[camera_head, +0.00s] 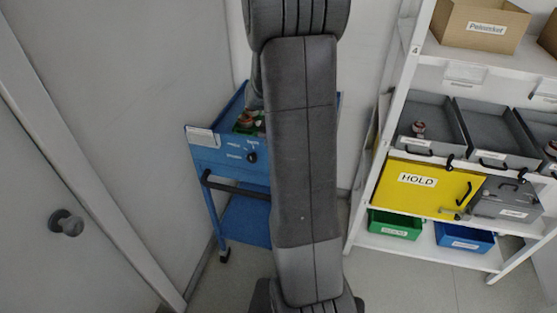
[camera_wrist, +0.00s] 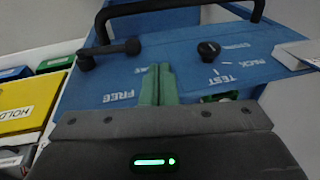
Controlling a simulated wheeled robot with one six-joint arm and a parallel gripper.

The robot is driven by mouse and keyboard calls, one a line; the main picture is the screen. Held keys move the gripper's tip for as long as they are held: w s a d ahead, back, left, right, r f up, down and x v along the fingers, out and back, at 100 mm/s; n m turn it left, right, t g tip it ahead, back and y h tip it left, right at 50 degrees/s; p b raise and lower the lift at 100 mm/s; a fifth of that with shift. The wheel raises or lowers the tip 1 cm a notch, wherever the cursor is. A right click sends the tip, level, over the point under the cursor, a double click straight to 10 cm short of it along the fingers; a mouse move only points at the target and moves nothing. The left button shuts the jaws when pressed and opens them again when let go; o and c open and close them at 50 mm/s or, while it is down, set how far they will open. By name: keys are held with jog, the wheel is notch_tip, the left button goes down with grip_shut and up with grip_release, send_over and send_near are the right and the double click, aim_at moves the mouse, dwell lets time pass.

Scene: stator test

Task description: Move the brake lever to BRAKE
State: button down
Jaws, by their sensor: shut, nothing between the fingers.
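The blue cart (camera_head: 205,160) stands left of the shelf in the head view, its right part hidden behind my arm. In the wrist view its blue panel (camera_wrist: 180,50) appears upside down. A black brake lever (camera_wrist: 108,51) lies on it at the left, with a knob at each visible end. Another label beside the fingers is mostly hidden. My gripper (camera_wrist: 157,75) has its green fingers shut and empty, right of the lever and apart from it in the picture. My gripper is hidden in the head view.
A black rotary knob (camera_wrist: 209,50) sits right of my fingers, near the words TEST and PACK. A black handle bar (camera_head: 235,188) runs along the cart's front. The shelf with a yellow HOLD panel (camera_head: 418,190) stands at right. A door (camera_head: 60,170) is at left.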

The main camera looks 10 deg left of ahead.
jog(key=r, duration=0.4)
jog(key=a+r, duration=0.1)
jog(key=shift+s+a+r+b, duration=0.1)
jog(key=shift+s+r+b, duration=0.25)
jog(key=shift+s+r, duration=0.05)
jog(key=d+f, duration=0.1)
jog(key=f, duration=0.3)
jog(key=w+f, duration=0.1)
jog(key=f, duration=0.4)
jog(key=w+d+f, duration=0.1)
jog(key=f, duration=0.3)
jog(key=shift+d+f+b, duration=0.3)
jog(key=shift+f, duration=0.1)
jog(key=shift+s, duration=0.1)
